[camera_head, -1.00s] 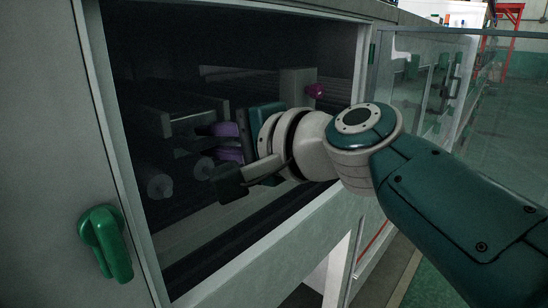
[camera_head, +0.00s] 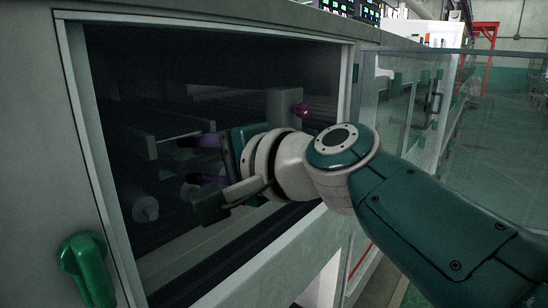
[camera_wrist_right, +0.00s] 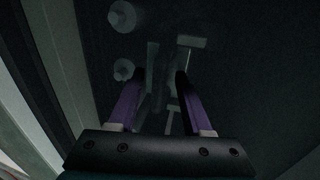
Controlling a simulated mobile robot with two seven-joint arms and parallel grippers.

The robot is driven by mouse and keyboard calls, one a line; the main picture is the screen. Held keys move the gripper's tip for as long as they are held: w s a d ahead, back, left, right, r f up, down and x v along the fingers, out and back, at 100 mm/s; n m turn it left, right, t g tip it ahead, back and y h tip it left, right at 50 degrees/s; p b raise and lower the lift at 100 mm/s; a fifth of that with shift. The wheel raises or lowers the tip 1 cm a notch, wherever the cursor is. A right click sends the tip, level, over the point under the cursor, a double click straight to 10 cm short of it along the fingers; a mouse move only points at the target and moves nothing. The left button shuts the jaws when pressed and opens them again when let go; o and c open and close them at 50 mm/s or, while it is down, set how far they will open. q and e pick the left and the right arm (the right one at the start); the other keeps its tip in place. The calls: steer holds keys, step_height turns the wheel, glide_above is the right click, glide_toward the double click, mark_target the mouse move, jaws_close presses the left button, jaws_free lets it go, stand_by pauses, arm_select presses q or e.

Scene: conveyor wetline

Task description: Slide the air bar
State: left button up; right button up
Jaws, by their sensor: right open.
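My right gripper (camera_head: 188,160) is inside the dark machine opening, with its two purple fingers apart. It also shows in the right wrist view (camera_wrist_right: 158,76). Pale bar-like parts (camera_wrist_right: 152,62) lie beyond and between the fingertips there; I cannot tell whether the fingers touch them. A grey bar (camera_head: 178,137) is near the fingertips in the head view. Which dim part is the air bar is not clear. A grey block (camera_head: 283,108) with a magenta knob (camera_head: 303,109) stands behind the gripper, to its right. My left gripper is not in view.
Roller ends (camera_head: 145,209) sit at the lower left of the opening, and also show in the right wrist view (camera_wrist_right: 122,69). The opening's metal frame (camera_head: 93,150) surrounds my arm. A green handle (camera_head: 88,268) is on the left panel. A clear door (camera_head: 395,110) stands open at right.

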steer(key=shift+s+d+r, duration=0.15)
steer(key=shift+d, duration=0.1)
steer(key=p+v, duration=0.3)
steer(key=v, duration=0.6)
steer(key=shift+p, duration=0.4)
steer(key=shift+s+d, duration=0.1)
